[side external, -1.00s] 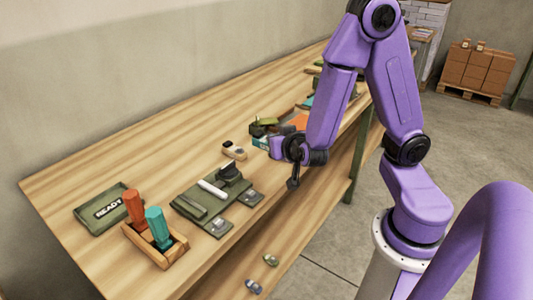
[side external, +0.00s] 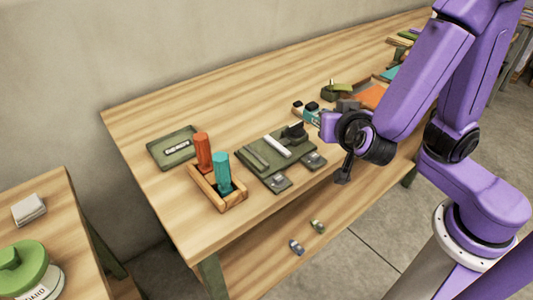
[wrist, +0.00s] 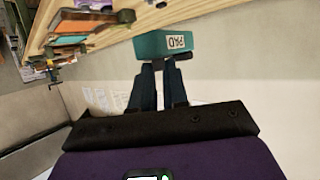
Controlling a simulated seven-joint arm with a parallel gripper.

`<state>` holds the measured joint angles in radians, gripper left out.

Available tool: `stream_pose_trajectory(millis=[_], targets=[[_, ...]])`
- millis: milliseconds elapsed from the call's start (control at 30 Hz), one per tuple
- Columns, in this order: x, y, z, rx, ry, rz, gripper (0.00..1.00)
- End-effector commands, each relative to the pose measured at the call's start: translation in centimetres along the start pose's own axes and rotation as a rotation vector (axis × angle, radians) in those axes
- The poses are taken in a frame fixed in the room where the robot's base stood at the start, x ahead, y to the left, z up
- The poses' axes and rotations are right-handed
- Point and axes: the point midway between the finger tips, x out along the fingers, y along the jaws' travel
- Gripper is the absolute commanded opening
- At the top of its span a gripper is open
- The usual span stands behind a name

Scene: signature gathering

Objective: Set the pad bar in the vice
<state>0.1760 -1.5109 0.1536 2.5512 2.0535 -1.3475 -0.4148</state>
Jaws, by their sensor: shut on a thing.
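My gripper (wrist: 160,72) is shut on the pad bar (wrist: 150,46), a teal block with a white "PAD" label, in the wrist view. In the side view my gripper (side external: 328,125) is above the bench, right of a green fixture (side external: 253,168). A small teal part of the pad bar (side external: 313,117) shows beside it; the rest is hidden. The fixture carries a dark grey bar, a white bar (side external: 276,146) and an upright black block (side external: 295,132). It may be the vice, but I cannot tell for sure.
A wooden holder (side external: 232,200) with orange (side external: 203,152) and teal (side external: 222,173) upright handles stands left of the fixture. A green tray (side external: 158,157) lies behind it. Orange material (side external: 370,97) lies right. The bench's back left is bare.

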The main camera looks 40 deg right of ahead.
Motion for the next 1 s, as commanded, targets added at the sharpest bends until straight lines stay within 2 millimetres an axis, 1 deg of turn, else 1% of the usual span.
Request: stream_pose_trajectory(millis=[33, 133, 233, 367, 467, 1000], targets=[[-0.9, -0.3, 0.1, -0.001, 0.002, -0.006, 0.0], [-2.2, -0.6, 0.5, 0.0, 0.001, -0.005, 0.0], [-3.1, -0.7, 0.7, 0.0, 0.0, -0.003, 0.0], [-3.6, -0.8, 0.9, 0.001, 0.001, -0.002, 0.0], [-3.4, -1.1, 1.0, 0.002, 0.002, 0.0, 0.0], [0.0, -4.9, 1.8, 0.001, 0.002, -0.001, 0.0]])
